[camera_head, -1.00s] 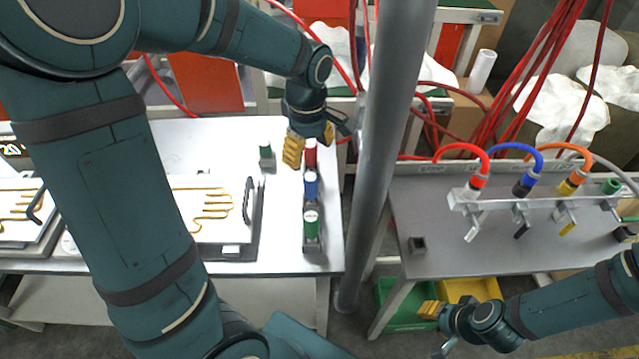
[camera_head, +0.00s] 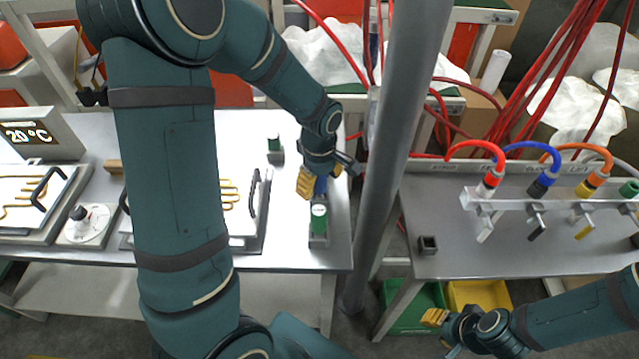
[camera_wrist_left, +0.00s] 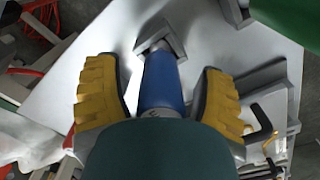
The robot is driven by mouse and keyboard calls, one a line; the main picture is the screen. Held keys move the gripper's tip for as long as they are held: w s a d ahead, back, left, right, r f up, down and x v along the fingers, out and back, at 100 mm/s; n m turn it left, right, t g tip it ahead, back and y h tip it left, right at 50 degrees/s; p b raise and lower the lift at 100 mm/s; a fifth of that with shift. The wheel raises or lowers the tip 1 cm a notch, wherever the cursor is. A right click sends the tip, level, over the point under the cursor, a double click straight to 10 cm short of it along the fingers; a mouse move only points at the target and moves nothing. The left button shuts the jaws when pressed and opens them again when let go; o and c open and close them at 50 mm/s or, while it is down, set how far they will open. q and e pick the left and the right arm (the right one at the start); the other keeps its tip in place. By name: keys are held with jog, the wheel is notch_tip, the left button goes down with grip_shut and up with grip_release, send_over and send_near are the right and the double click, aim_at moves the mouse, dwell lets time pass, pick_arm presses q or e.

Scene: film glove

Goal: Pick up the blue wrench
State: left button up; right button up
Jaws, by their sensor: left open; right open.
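The blue wrench (camera_head: 320,187) stands in the row of holders near the right edge of the left table, mostly hidden behind my left gripper (camera_head: 321,178) in the head view. In the left wrist view the blue wrench (camera_wrist_left: 162,82) lies between the two yellow finger pads of my left gripper (camera_wrist_left: 155,90), with gaps on both sides. The left gripper is open around it, and the wrench's lower end is hidden by the gripper body. My right gripper (camera_head: 440,325) is open and empty, low in front of the right table.
A green-handled tool (camera_head: 318,218) stands in the holder just in front of the blue one. Another green one (camera_head: 274,145) stands behind to the left. A grey post (camera_head: 388,150) rises close to the right of my left gripper. The right table (camera_head: 480,250) has a hose rack.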

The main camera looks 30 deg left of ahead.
pick_arm(q)
jog(key=shift+c, duration=0.2)
grip_shut()
notch_tip(320, 180, up, 10)
jog(key=shift+p, duration=1.05)
